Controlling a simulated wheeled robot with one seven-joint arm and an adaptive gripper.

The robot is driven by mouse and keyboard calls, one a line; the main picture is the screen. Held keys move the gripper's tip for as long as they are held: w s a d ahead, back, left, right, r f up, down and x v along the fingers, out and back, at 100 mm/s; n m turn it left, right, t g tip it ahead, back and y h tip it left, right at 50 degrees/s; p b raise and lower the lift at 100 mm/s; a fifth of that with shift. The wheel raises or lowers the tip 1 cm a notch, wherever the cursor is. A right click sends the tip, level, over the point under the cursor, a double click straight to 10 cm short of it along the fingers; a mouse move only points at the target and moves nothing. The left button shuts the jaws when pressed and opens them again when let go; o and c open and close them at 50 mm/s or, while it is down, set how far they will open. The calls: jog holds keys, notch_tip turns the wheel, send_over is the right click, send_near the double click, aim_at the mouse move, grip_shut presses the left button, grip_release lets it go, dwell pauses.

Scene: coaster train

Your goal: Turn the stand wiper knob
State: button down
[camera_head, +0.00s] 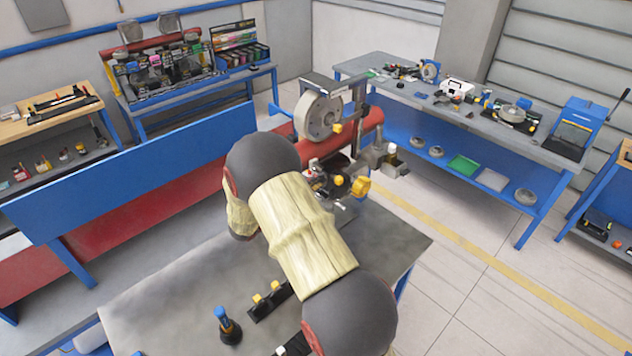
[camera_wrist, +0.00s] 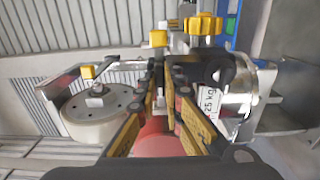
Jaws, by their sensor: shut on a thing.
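In the wrist view, my gripper (camera_wrist: 164,68) has its two fingers drawn together, with the tips at a small yellow knob (camera_wrist: 158,39) on the stand. I take this to be the wiper knob; the exact contact is hard to make out. A larger yellow star knob (camera_wrist: 204,26) is just to the right, apart from the fingers. Another small yellow knob (camera_wrist: 87,72) is by the grey wheel (camera_wrist: 90,118) on the left. In the head view, the stand's grey wheel (camera_head: 319,116) shows behind my arm, and my gripper is mostly hidden.
In the head view, the grey bench top (camera_head: 180,270) holds a blue-topped tool (camera_head: 227,324). Open floor (camera_head: 455,285) lies at right.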

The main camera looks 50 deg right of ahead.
jog(key=shift+f+n, duration=0.1)
jog(key=shift+n, duration=0.2)
jog(key=shift+n+p, duration=0.5)
jog(key=shift+n, duration=8.2)
jog(key=c, duration=1.9)
grip_release()
jog(key=shift+a, duration=0.1)
